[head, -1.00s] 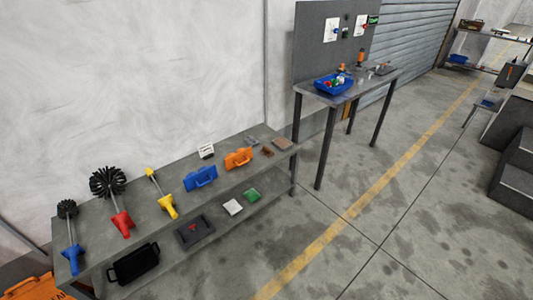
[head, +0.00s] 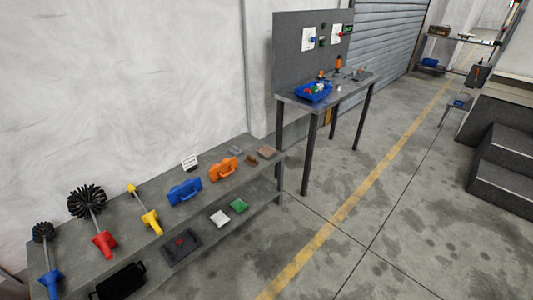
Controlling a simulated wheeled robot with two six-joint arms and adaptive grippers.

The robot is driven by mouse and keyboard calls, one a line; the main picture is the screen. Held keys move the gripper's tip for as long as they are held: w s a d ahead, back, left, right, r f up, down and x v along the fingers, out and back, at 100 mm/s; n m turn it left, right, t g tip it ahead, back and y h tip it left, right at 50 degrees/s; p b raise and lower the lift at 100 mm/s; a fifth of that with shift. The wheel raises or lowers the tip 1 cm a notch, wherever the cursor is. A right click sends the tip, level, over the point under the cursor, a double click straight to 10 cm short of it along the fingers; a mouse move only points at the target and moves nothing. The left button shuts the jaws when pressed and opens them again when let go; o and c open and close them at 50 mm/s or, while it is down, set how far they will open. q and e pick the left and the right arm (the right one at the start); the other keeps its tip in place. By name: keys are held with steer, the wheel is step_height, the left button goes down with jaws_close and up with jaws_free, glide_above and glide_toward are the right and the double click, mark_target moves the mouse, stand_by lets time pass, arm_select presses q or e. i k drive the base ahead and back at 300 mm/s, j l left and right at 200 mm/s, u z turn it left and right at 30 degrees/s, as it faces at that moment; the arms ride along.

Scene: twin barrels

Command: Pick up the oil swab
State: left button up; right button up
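Three long-handled tools lie on the top of a low grey shelf bench (head: 215,195) along the wall. One has a yellow handle and a small yellow head (head: 149,219). One has a red handle and a large black bristle head (head: 103,241). One has a blue handle and a smaller black bristle head (head: 51,281). The yellow one looks most like a swab, but I cannot tell for sure which is the oil swab. Neither of my grippers is in view.
Blue (head: 184,192) and orange (head: 222,169) handled blocks lie right of the tools. The lower shelf holds a black tray (head: 181,245), white and green pads. A taller table (head: 352,87) with a blue bin (head: 314,92) stands beyond. Floor to the right is clear up to grey steps (head: 500,165).

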mark_target(251, 161)
steer(key=i+l+u, duration=0.25)
steer(key=i+l, duration=0.5)
steer(key=i, duration=0.15)
steer(key=i+l+u, duration=0.3)
steer(key=i+l, duration=0.55)
